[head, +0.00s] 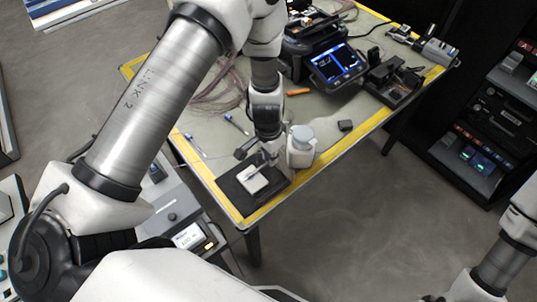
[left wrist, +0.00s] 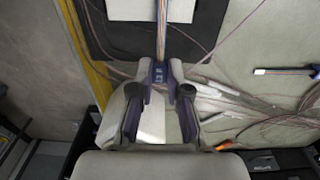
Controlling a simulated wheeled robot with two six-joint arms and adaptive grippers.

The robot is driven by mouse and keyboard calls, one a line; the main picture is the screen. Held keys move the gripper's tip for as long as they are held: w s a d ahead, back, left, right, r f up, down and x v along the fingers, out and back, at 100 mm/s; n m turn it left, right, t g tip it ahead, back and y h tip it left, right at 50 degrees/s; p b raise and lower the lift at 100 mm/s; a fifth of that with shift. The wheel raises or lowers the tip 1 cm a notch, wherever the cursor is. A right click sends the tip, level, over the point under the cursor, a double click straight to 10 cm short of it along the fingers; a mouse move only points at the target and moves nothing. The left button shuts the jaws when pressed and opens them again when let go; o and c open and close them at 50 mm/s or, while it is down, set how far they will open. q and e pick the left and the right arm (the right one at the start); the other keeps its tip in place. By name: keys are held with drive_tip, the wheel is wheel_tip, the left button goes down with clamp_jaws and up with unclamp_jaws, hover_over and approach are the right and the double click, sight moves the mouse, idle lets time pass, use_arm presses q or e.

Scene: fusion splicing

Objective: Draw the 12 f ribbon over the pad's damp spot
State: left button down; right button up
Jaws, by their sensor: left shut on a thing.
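The white pad (head: 254,181) lies on a black base (head: 236,196) at the near corner of the table. My left gripper (head: 266,158) is just above the pad's far side. In the left wrist view, the fingertips (left wrist: 160,76) are shut on the multicoloured 12 f ribbon (left wrist: 161,38). The ribbon runs from the fingertips across the black base (left wrist: 112,42) and over the white pad (left wrist: 127,10). I cannot tell whether the ribbon touches the pad. The damp spot cannot be made out. My right gripper is out of view; only part of the right arm shows.
A white bottle (head: 301,147) stands close to the right of my left gripper. The fusion splicer (head: 337,65) and a black device (head: 392,82) stand farther back. Blue-and-white pens (head: 236,124) and an orange tool (head: 298,92) lie on the table. Loose fibres (left wrist: 235,105) spread behind the gripper.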

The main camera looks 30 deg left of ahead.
use_arm(q)
drive_tip(key=shift+w+d+p, duration=0.15)
drive_tip(key=shift+w+p, duration=0.15)
drive_tip(key=shift+w+d+p, duration=0.1)
drive_tip(key=shift+w+p, duration=0.2)
drive_tip(key=shift+w+d+p, duration=0.2)
drive_tip(key=shift+w+p, duration=0.1)
drive_tip(key=shift+w, duration=0.2)
drive_tip(key=shift+w+d, duration=0.1)
drive_tip(key=shift+w, duration=0.1)
